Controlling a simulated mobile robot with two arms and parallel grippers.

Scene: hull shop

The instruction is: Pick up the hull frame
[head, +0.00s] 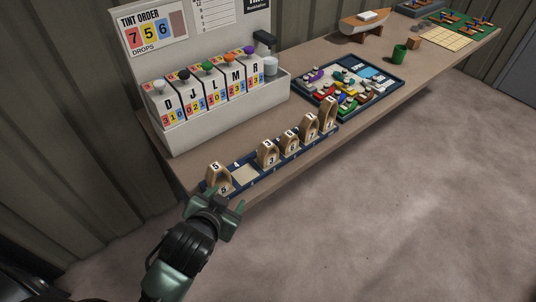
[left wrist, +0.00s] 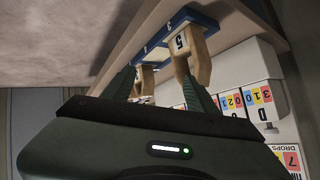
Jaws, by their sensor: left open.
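Several tan, arch-shaped hull frames with number labels stand in a blue rack (head: 286,158) along the table's front edge. The hull frame labelled 5 (head: 215,170) stands at the rack's left end. The place marked 4 beside it holds no frame and shows a pale pad (head: 244,175). My left gripper (head: 217,203) is open and empty, just in front of and below frame 5, apart from it as far as I can tell. In the left wrist view, frame 5 (left wrist: 184,43) is beyond the fingertips, with another frame (left wrist: 145,80) further left. My right gripper is not in view.
A dispenser box (head: 222,110) with numbered cards and coloured knobs stands behind the rack. A dark tray (head: 383,95) of coloured pieces lies to the right. A model boat (head: 362,25) and a green cup (head: 399,54) stand further back. The floor in front is clear.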

